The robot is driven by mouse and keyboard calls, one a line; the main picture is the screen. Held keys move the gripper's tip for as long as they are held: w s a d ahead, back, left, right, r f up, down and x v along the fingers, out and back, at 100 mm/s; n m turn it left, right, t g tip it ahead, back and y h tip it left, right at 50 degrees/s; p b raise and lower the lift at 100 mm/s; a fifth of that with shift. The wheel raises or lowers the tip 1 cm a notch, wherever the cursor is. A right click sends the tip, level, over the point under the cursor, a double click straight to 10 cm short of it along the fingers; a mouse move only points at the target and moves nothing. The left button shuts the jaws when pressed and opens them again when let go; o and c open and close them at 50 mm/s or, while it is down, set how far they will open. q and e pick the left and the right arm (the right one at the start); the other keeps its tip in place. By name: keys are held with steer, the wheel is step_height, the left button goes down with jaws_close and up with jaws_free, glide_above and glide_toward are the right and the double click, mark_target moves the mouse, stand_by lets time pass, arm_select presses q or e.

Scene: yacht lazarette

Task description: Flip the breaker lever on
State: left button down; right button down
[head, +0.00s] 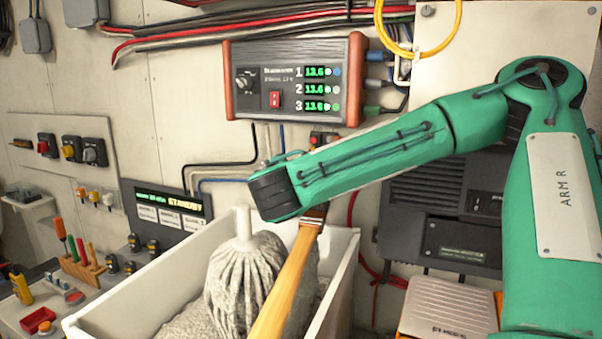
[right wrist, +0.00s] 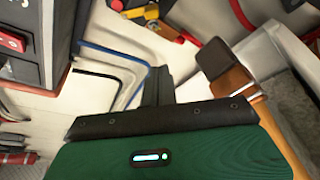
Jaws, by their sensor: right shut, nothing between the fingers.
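A dark panel with wooden sides (head: 295,80) is on the back wall in the head view, with green readouts and a red rocker switch (head: 274,98). A small red-topped device (head: 318,139) shows partly behind my right forearm. I cannot tell which part is the breaker lever. In the right wrist view a red lever-like part (right wrist: 12,40) sits on a dark unit at the left edge. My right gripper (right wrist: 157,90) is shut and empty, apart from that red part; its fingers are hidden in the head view. My left gripper is not in view.
A white bin (head: 130,308) holding a grey mop head (head: 245,285) and a wooden handle (head: 288,285) stands below my right arm. A standby display (head: 168,205) and several switches (head: 70,148) are at left. Cables cross the wall. A dark vented unit (head: 440,210) is behind my arm.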

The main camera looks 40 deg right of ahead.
steer(key=d+p, duration=0.2)
steer(key=w+d+p, duration=0.1)
steer(key=d+p, duration=0.1)
steer(key=w+d+r+p, duration=0.1)
steer(key=d+p, duration=0.1)
steer(key=d, duration=0.1)
steer(key=shift+w, duration=0.2)
steer(key=shift+w, duration=0.1)
steer(key=shift+d, duration=0.1)
